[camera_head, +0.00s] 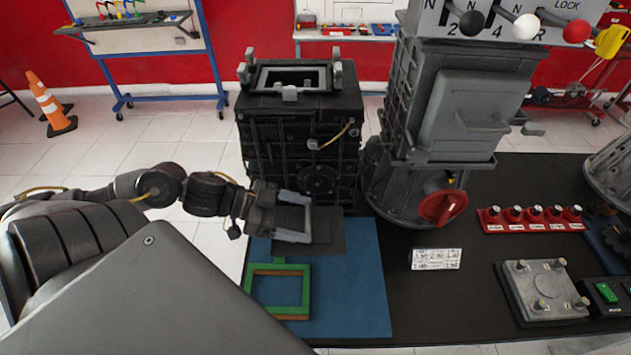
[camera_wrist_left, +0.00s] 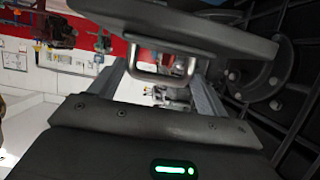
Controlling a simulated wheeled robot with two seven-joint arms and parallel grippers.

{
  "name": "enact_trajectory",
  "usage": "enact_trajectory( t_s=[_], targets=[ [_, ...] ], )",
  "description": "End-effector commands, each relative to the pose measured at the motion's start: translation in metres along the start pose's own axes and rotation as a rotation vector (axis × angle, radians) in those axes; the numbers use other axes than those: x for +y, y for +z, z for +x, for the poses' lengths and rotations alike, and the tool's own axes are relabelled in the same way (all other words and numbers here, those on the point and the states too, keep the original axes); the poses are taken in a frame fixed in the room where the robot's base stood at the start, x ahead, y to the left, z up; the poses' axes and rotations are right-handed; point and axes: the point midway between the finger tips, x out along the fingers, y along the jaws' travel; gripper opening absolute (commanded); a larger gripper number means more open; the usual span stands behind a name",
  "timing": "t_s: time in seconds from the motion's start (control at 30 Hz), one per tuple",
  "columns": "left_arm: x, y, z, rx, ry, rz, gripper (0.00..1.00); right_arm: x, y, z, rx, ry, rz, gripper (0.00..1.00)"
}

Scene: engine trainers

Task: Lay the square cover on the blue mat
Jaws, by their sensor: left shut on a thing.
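The dark square cover (camera_head: 322,240) is at the far edge of the blue mat (camera_head: 355,285), partly over it. I cannot tell whether it touches the mat. My left gripper (camera_head: 296,218) is shut on the cover's handle. In the left wrist view the cover (camera_wrist_left: 190,22) shows as a dark plate, with its metal handle (camera_wrist_left: 165,68) between the fingers. The gripper hides part of the cover in the head view. My right gripper is not in view.
A green frame (camera_head: 278,268) lies on the mat's left part. A black engine block (camera_head: 300,135) stands just behind the mat. A grey transmission unit (camera_head: 450,110) with a red knob stands behind right. A small sign (camera_head: 436,259) is right of the mat. The mat's right and front parts are clear.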

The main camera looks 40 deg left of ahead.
Motion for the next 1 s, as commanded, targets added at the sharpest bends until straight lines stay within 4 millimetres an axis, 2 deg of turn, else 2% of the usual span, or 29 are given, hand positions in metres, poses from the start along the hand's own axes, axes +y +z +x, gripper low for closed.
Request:
enact_trajectory(
  t_s=[0.1,0.53,0.77,1.0],
  targets=[
    [0.006,0.009,-0.004,0.0,0.008,0.007,0.35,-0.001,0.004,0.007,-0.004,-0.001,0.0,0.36],
    [0.007,0.011,-0.005,0.009,0.01,0.017,0.35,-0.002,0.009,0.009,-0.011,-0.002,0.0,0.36],
    [-0.009,0.012,0.019,0.011,0.008,0.017,0.35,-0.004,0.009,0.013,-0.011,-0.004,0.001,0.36],
    [-0.03,0.013,0.053,0.013,0.007,0.016,0.35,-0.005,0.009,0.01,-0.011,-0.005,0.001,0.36]
  ],
)
